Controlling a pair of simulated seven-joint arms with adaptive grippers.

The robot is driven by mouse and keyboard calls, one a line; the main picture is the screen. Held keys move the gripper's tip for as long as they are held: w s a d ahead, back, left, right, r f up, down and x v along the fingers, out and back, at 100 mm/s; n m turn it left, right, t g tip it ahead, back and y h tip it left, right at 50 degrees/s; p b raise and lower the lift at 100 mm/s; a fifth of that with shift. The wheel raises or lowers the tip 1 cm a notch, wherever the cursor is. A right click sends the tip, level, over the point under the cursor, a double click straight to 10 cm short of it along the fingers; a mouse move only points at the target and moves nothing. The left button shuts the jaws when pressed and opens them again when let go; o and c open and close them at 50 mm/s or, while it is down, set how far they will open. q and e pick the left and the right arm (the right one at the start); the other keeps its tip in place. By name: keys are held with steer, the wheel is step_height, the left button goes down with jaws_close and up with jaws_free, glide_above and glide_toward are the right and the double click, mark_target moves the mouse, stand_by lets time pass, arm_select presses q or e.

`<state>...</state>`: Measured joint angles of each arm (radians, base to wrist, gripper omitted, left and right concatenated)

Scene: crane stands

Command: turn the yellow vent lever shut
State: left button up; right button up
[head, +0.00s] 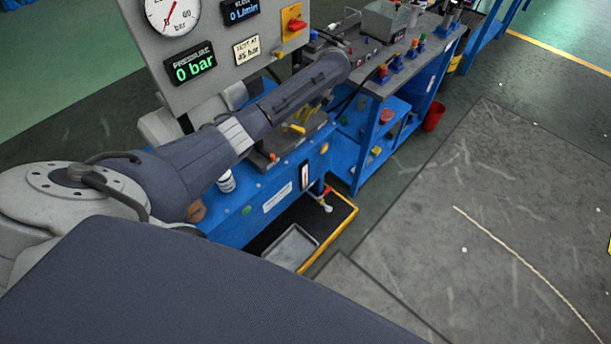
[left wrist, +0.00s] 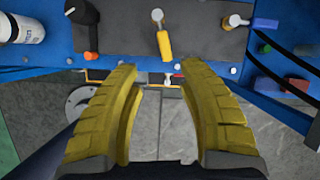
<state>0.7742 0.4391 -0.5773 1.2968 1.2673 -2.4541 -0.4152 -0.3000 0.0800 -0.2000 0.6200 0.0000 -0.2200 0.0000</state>
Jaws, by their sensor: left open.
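The yellow vent lever (left wrist: 164,45) hangs from a metal pivot on the dark plate of the blue bench in the left wrist view. It points down toward my gripper. A small yellow handle (head: 294,128), likely the same lever, shows beside my left arm in the head view. My left gripper (left wrist: 157,70) is open, its yellow fingers spread either side below the lever. The lever's lower end is close to the gap between the fingertips; no contact shows. In the head view my forearm hides most of this gripper. My right gripper is in neither view.
A white bottle (left wrist: 22,30) stands at left. The gauge panel (head: 212,72) rises behind my arm, its pressure display reading 0 bar. Open floor (head: 480,230) lies right.

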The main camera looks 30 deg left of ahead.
arm_select(q)
steer(key=v, duration=0.6)
steer(key=d+f+n+t+h, duration=0.1)
steer(key=d+f+n+h, duration=0.15)
steer(key=f, duration=0.55)
steer(key=d+f+n+h, duration=0.2)
steer(key=d+f+n, duration=0.15)
steer(key=f, duration=0.35)
steer(key=s+f+n, duration=0.1)
steer(key=s+f, duration=0.5)
steer(key=f, duration=0.3)
steer(key=s+f+n+g, duration=0.1)
steer(key=s+f, duration=0.6)
steer(key=f, duration=0.2)
steer(key=shift+s+f+n+g, duration=0.25)
steer(key=shift+s+n+g, duration=0.05)
steer(key=shift+s, duration=0.05)
steer(key=shift+c, duration=0.4)
